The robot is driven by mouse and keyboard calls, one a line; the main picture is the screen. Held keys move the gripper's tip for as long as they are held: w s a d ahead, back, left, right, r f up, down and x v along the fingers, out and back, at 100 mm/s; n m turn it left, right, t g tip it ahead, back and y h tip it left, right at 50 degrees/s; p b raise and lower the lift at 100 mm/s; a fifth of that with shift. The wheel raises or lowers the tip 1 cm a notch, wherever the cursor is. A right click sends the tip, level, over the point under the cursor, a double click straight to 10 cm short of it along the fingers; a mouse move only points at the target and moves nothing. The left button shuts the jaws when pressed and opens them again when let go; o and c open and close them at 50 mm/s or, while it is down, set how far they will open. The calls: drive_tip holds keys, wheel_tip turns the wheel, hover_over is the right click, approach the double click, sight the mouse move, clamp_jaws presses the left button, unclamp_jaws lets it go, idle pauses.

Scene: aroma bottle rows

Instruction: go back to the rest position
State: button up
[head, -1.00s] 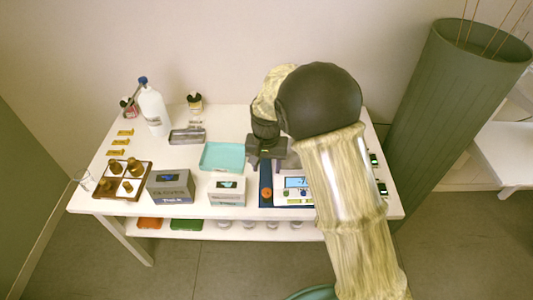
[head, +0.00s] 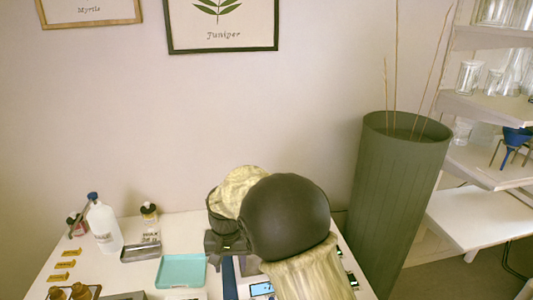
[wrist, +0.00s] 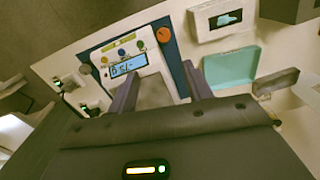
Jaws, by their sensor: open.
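My gripper (wrist: 160,85) shows in the wrist view with its two dark fingers apart and nothing between them. It hangs above the white table, over a scale (wrist: 125,62) with a lit display on a blue mat (wrist: 172,58). In the head view my arm and its dark round joint cover much of the table's right part. The fingertips are hidden there.
A turquoise tray (head: 181,271), a metal tray (head: 140,252), a white bottle (head: 103,228) and small dark-capped bottles (head: 149,213) stand on the table (head: 195,230). A tall green cylinder (head: 392,200) with sticks stands right of it, before shelves (head: 480,167).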

drive_tip(key=s+d+r+m+t+p, duration=0.1)
drive_tip(key=d+r, duration=0.1)
drive_tip(key=d, duration=0.6)
drive_tip(key=s+d+r+p, duration=0.1)
drive_tip(key=s+d+r, duration=0.1)
drive_tip(key=d, duration=0.5)
drive_tip(key=s+d+r+t+p, duration=0.1)
drive_tip(key=s+d+r+p, duration=0.1)
drive_tip(key=s+d, duration=0.9)
drive_tip(key=shift+d+r+t, duration=0.15)
drive_tip(key=shift+d+t, duration=0.15)
drive_tip(key=shift+d, duration=0.75)
drive_tip(key=shift+c, duration=0.4)
